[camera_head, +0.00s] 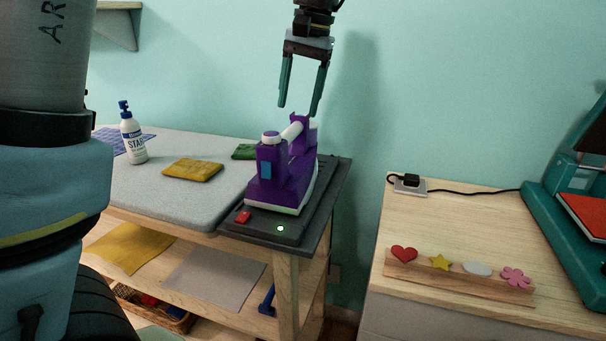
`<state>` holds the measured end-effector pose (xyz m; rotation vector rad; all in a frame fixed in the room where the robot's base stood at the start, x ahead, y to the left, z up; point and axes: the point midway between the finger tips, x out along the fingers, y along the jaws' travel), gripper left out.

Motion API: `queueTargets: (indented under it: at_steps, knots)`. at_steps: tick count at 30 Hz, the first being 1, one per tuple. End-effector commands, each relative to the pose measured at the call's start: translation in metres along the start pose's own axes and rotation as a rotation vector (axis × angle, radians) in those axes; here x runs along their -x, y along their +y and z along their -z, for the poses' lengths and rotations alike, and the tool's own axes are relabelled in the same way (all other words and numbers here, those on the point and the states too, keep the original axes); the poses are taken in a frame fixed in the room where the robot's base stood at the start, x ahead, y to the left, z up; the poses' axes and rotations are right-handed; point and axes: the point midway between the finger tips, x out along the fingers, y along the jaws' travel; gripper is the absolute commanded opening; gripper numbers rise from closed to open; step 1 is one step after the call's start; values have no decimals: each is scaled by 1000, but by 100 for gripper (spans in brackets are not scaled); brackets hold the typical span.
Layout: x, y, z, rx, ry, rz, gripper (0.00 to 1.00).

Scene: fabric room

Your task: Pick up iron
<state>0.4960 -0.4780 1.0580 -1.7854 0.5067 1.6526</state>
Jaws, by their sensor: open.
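The iron (284,182) is purple with a white-centred handle and a pale soleplate. It sits on a dark grey base (316,218) with a red switch and a lit green light, at the right end of the ironing table. My gripper (296,112) is open and empty, with its two teal fingers pointing down. In the picture its fingertips are just above the iron's handle. I cannot tell the exact distance in depth, or whether a fingertip touches the iron.
At right, a wooden cabinet (440,220) holds a strip of shapes (458,276), a socket with cable (410,184) and a teal machine (560,240).

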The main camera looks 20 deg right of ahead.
Motion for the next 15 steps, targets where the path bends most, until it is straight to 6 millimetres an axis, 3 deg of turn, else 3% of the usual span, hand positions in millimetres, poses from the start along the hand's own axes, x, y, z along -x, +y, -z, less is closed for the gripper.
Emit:
queueTargets:
  at_steps: [10, 15]
  knots:
    - [-33, 1, -2, -1, -2, 0, 68]
    - [-58, 2, -4, 0, -3, 1, 68]
